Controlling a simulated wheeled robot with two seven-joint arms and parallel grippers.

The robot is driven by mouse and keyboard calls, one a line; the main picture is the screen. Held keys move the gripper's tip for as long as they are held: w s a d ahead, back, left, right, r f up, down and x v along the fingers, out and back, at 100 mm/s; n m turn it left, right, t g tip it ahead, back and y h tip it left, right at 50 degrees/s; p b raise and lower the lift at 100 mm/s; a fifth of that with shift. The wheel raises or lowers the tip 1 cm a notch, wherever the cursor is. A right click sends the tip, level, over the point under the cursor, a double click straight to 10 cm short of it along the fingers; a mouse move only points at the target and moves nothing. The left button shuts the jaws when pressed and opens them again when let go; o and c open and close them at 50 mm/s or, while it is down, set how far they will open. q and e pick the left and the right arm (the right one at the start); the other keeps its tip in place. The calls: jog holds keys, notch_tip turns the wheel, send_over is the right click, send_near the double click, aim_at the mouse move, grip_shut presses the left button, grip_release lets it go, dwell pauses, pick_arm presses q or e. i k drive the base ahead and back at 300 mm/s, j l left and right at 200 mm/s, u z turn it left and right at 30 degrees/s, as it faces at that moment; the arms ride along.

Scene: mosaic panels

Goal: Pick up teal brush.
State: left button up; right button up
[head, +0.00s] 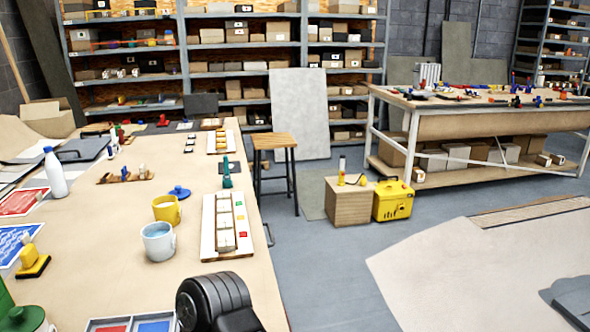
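A small teal item (227,174), which looks like the teal brush, is on the long table at the left, near its right edge. No gripper of mine can be made out in the head view, so nothing is seen touching the teal item.
A yellow mug (167,211), a pale blue mug (158,242) and a blue lid (180,192) stand left of the panel. A white bottle (55,174) is farther left. A black ridged object (213,297) fills the near edge. A wooden stool (273,141) stands beside the table.

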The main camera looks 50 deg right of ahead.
aim_at(225, 157)
jog(key=z, duration=1.45)
